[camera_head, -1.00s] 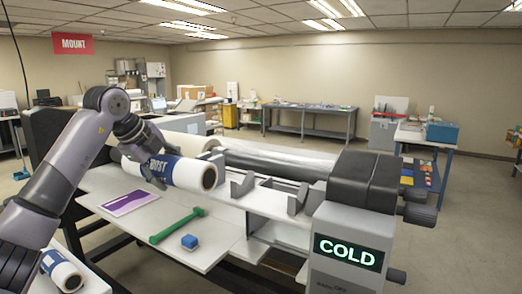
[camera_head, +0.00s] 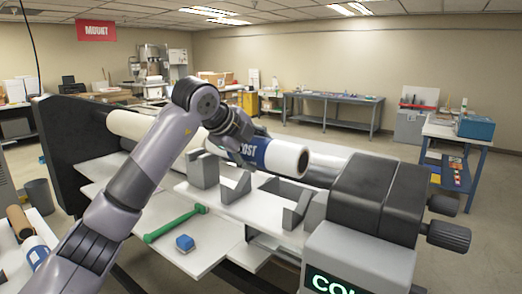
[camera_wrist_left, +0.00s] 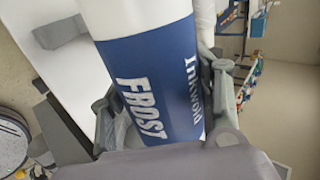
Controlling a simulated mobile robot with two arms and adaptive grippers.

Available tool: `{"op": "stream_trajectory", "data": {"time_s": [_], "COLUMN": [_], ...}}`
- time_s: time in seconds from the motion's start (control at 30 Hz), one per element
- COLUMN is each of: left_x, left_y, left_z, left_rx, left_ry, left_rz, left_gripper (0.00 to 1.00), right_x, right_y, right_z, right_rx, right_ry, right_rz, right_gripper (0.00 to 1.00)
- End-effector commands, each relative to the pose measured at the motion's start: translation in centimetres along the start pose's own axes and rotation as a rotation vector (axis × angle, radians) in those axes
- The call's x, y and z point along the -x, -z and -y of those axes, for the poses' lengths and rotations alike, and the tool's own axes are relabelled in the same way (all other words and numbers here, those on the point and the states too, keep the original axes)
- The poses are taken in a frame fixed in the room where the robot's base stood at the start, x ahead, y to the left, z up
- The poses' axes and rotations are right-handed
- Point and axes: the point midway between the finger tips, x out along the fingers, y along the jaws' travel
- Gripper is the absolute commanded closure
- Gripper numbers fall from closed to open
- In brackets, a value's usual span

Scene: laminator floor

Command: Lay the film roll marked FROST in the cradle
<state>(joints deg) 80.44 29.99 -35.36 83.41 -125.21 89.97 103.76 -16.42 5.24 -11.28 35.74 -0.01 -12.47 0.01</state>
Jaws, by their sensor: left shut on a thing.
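The FROST film roll (camera_head: 282,156), white with a blue label band, is held in the air by my left gripper (camera_head: 236,140). In the left wrist view the label reads FROST (camera_wrist_left: 145,100), and the gripper's fingers (camera_wrist_left: 165,110) close on both sides of the band. The roll lies level, its open end to the right. The cradle is a set of grey notched brackets (camera_head: 236,189) on a white bed, with more brackets to the right (camera_head: 298,208). The roll appears above and behind these brackets, apart from them. My right gripper is not in view.
The dark laminator head (camera_head: 378,200) with a lit display stands right of the cradle. A green tool (camera_head: 176,222) and a blue block (camera_head: 185,243) lie on the white front shelf (camera_head: 215,240). Other rolls (camera_head: 28,240) sit at the far left.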

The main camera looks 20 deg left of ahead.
Motion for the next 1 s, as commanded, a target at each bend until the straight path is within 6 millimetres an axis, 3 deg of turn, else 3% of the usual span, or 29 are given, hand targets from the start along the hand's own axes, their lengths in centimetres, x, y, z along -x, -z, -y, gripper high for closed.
{"op": "stream_trajectory", "data": {"time_s": [0.1, 0.2, 0.33, 0.5, 0.6, 1.0], "left_x": [-0.7, -1.3, -2.1, -3.1, -3.8, -5.0], "left_y": [0.0, 0.1, 0.0, 0.0, 0.0, 0.0], "left_z": [-0.8, -1.4, -2.5, -3.7, -4.4, -5.8], "left_rx": [-0.001, -0.001, -0.001, 0.0, 0.0, -0.001], "left_ry": [0.003, 0.003, 0.002, 0.002, 0.002, 0.003], "left_rz": [-0.001, -0.001, -0.001, -0.001, -0.001, 0.0], "left_gripper": [0.88, 0.88, 0.88, 0.88, 0.88, 0.88], "right_x": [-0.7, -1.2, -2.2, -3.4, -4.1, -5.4], "right_y": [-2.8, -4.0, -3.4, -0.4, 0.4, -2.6], "right_z": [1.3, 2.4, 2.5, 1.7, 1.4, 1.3], "right_rx": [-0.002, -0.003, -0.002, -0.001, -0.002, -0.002], "right_ry": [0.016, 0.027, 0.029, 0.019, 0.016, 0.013], "right_rz": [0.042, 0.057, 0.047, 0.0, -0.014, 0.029], "right_gripper": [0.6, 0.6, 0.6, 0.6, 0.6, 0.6]}}
